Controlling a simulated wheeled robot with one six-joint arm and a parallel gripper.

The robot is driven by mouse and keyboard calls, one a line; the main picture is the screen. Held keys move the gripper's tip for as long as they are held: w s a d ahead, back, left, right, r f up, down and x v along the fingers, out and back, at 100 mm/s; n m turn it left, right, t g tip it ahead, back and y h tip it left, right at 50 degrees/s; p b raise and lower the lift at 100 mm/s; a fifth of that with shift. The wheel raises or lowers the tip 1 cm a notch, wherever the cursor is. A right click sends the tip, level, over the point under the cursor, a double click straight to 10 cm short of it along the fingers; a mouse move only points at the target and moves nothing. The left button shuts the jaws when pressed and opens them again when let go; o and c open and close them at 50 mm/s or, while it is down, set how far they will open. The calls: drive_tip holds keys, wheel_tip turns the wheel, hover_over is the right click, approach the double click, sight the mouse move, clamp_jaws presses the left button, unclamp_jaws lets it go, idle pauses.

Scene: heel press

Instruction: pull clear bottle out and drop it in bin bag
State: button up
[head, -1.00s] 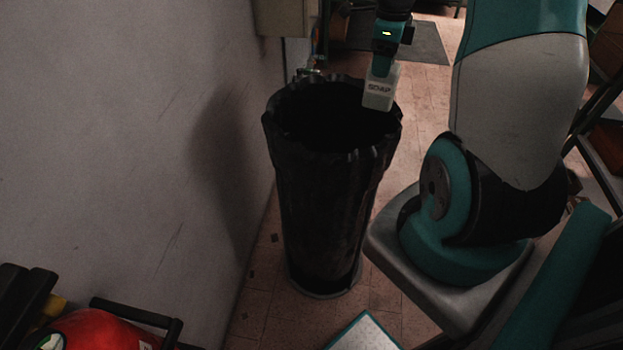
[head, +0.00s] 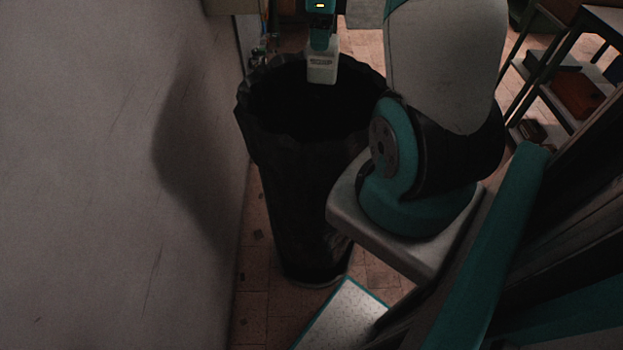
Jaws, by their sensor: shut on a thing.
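The clear bottle (head: 322,69) is a pale, boxy bottle with a dark printed label, hanging roughly upright. My gripper (head: 320,47) is shut on its upper end. The bin bag (head: 258,128) is black and lines a tall round bin, its crumpled rim folded outward. The bottle shows in front of the bag's dark opening, near the far rim. I cannot tell its exact height above the rim. The inside of the bag is too dark to make out.
A bare grey wall (head: 110,170) runs close along the bin's left side. A shelf rack (head: 565,85) with boxes stands at the far right. Tiled floor (head: 262,300) shows around the bin.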

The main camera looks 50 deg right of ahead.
drive_tip(key=shift+f, duration=0.55)
drive_tip(key=o, duration=1)
drive_tip(key=shift+s+r, duration=0.1)
drive_tip(key=shift+d+r, duration=0.1)
wheel_tip(320, 180, up, 17)
drive_tip(key=b, duration=0.2)
drive_tip(key=shift+b, duration=0.3)
